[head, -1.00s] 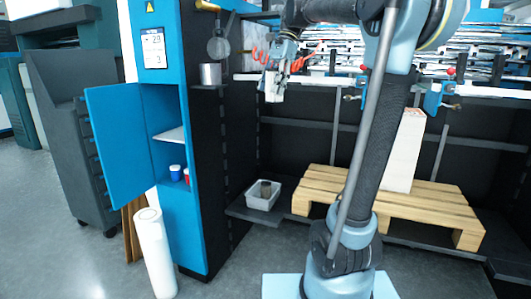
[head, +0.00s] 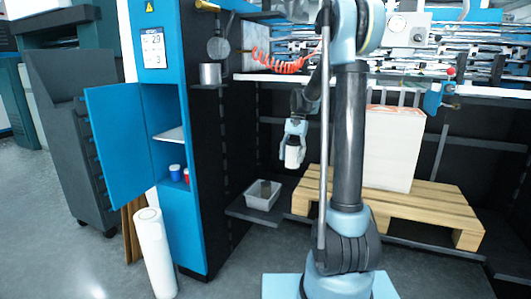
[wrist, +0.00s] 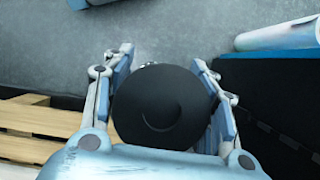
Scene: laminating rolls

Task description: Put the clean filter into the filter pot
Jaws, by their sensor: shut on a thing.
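My gripper (head: 295,138) is shut on a white cylinder with a dark end, which looks like the clean filter (head: 292,154). It holds the filter in the air, to the upper right of a grey tray. In the wrist view the filter's round black end (wrist: 160,108) faces the camera, between the two fingers of my gripper (wrist: 165,75). A silver metal pot (head: 210,74), likely the filter pot, stands on a small shelf on the side of the blue cabinet. The pot's inside is hidden.
The grey tray (head: 262,200) on a low ledge holds a dark cylinder (head: 265,187). A wooden pallet (head: 430,198) with a white stack (head: 393,148) is at right. The blue cabinet door (head: 125,145) stands open. A white roll (head: 154,252) stands on the floor.

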